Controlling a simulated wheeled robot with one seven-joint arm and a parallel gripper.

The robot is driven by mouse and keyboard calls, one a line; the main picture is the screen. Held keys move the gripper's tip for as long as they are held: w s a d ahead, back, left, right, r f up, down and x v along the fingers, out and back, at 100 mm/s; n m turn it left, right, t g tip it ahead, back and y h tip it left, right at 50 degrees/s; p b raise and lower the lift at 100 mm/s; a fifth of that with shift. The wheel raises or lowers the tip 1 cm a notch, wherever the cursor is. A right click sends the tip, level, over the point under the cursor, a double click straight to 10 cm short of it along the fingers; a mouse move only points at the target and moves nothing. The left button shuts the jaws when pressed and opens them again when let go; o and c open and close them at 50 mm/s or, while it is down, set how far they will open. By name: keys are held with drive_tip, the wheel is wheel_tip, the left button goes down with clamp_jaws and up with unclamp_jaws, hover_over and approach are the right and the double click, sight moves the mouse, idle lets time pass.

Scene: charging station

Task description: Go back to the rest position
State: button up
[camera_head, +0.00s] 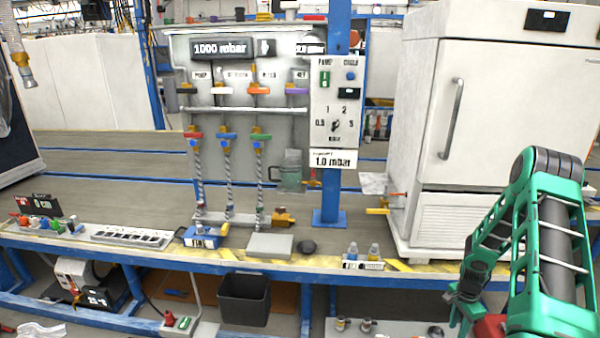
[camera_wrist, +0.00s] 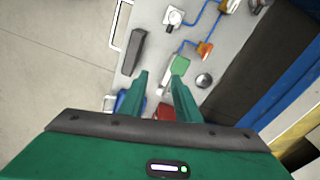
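My green arm (camera_head: 555,235) is bent at the right of the head view, in front of the white cabinet. My gripper (camera_wrist: 160,78) shows in the wrist view with its two green fingers apart and nothing held between them. It points down over a grey surface (camera_wrist: 225,50) that carries small parts. A green-topped part (camera_wrist: 181,65) and a red part (camera_wrist: 165,112) lie under or near the fingers; their distance from the fingertips is hard to tell. In the head view the fingers cannot be made out clearly.
A white cabinet (camera_head: 500,100) stands at the right. A black bin (camera_head: 244,298) is under the bench. A dark block (camera_wrist: 134,50) lies left of the fingers.

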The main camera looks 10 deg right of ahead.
drive_tip(key=s+a+r+n, duration=0.2)
drive_tip(key=s+a+r, duration=0.1)
drive_tip(key=r, duration=0.8)
drive_tip(key=s+a+r+n+h, duration=0.1)
drive_tip(key=s+a+r+n, duration=0.1)
drive_tip(key=r, duration=0.8)
drive_tip(key=s+a+r+n, duration=0.2)
drive_tip(key=s+a+r, duration=0.1)
drive_tip(key=r, duration=0.8)
drive_tip(key=s+a+r+n, duration=0.2)
drive_tip(key=s+a+r, duration=0.1)
drive_tip(key=s, duration=0.3)
drive_tip(key=s+a+r+n+y, duration=0.1)
drive_tip(key=s+a+r, duration=0.3)
drive_tip(key=s+a, duration=0.2)
drive_tip(key=s+a+r+n, duration=0.2)
drive_tip(key=s+a+r, duration=0.2)
drive_tip(key=s, duration=0.4)
drive_tip(key=shift+a+r+n+t+y, duration=0.15)
drive_tip(key=shift+a+n+t+y, duration=0.15)
drive_tip(key=shift+a+y, duration=0.15)
drive_tip(key=shift+w+f, duration=0.25)
drive_tip(key=shift+w, duration=0.35)
